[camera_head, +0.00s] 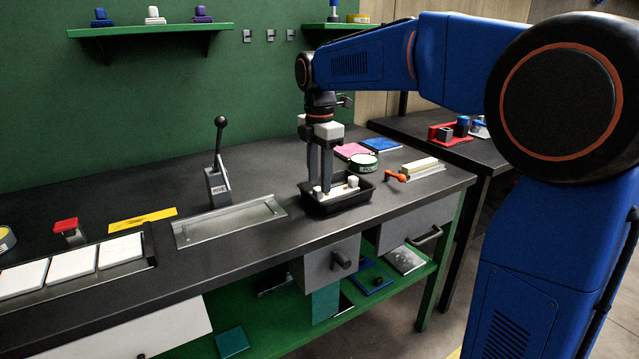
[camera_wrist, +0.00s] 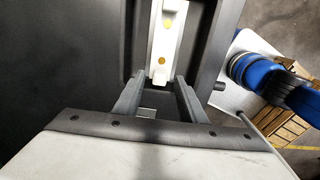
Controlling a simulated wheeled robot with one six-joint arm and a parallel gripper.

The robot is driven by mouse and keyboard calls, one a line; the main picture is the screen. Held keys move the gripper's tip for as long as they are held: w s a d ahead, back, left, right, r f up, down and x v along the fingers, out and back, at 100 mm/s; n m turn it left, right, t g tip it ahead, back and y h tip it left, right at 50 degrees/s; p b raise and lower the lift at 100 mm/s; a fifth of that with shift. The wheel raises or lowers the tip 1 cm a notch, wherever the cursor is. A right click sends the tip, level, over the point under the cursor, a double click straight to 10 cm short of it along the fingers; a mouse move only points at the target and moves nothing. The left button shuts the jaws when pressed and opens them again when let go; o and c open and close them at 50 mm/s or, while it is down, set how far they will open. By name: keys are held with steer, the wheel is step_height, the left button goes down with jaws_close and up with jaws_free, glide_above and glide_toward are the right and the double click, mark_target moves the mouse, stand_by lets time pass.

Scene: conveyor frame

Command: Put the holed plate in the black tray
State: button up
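The holed plate (camera_head: 340,188) is pale, with a raised block at each end. It lies inside the black tray (camera_head: 340,208) on the bench. The wrist view shows the plate (camera_wrist: 167,42) lengthwise, with round yellowish spots along it, and the tray's dark wall (camera_wrist: 212,45) to its right. My gripper (camera_head: 320,187) points down over the left part of the tray. In the wrist view my gripper (camera_wrist: 159,78) has its fingers apart, either side of the plate's near end block, with visible gaps. The fingertips' exact height over the tray floor is hard to tell.
A green-and-white tape roll (camera_head: 363,162) stands just behind the tray. An orange-handled clamp (camera_head: 396,177) is to its right. A lever press (camera_head: 218,185) and a metal plate (camera_head: 228,222) are to the left. Bench front is clear.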

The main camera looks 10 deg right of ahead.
step_height(320, 180, up, 10)
steer(key=shift+r, duration=0.15)
steer(key=s+d+f+m+t, duration=0.1)
steer(key=s+d+f+m, duration=0.3)
steer(key=s, duration=0.4)
steer(key=s+d+f+m+t, duration=0.1)
steer(key=s+d+f+m, duration=0.25)
steer(key=s+m, duration=0.35)
steer(key=s+d+f+m+t, duration=0.1)
steer(key=s+d+f+m, duration=0.1)
steer(key=s+f+m, duration=0.3)
steer(key=s+d+f+m+t, duration=0.1)
steer(key=s+d+f+m, duration=0.1)
steer(key=s+f+m, duration=0.3)
steer(key=s+f, duration=0.4)
steer(key=s, duration=0.2)
steer(key=shift+s+d+f+m+t, duration=0.25)
steer(key=shift+s+f+m+t, duration=0.1)
steer(key=shift+f+m+t, duration=0.05)
